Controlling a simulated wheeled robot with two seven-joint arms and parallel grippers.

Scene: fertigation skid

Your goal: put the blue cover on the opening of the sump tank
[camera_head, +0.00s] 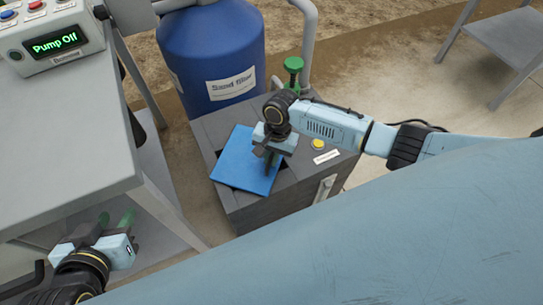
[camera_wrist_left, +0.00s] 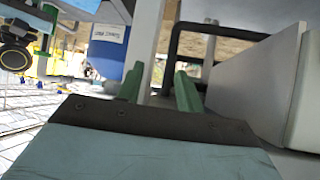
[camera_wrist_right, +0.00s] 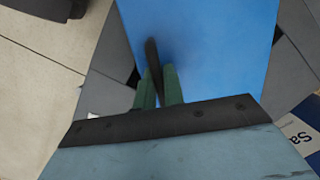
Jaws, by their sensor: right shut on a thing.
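The blue cover (camera_head: 238,160) is a flat square plate with a dark upright handle (camera_wrist_right: 153,58). My right gripper (camera_head: 270,160) is shut on this handle, and the plate fills much of the right wrist view (camera_wrist_right: 215,50). The cover is over the top of the grey sump tank (camera_head: 280,212), turned askew to its edges. A dark part of the opening (camera_head: 287,178) shows beside the cover's right edge; the rest is hidden. I cannot tell whether the cover touches the tank. My left gripper (camera_head: 116,220) is open and empty at the lower left.
A blue sand filter (camera_head: 210,50) stands behind the tank. A green-topped fitting (camera_head: 293,66) and a yellow button (camera_head: 318,143) are on the tank's far and right side. A grey table with a pump control box (camera_head: 55,45) reading "Pump Off" stands left.

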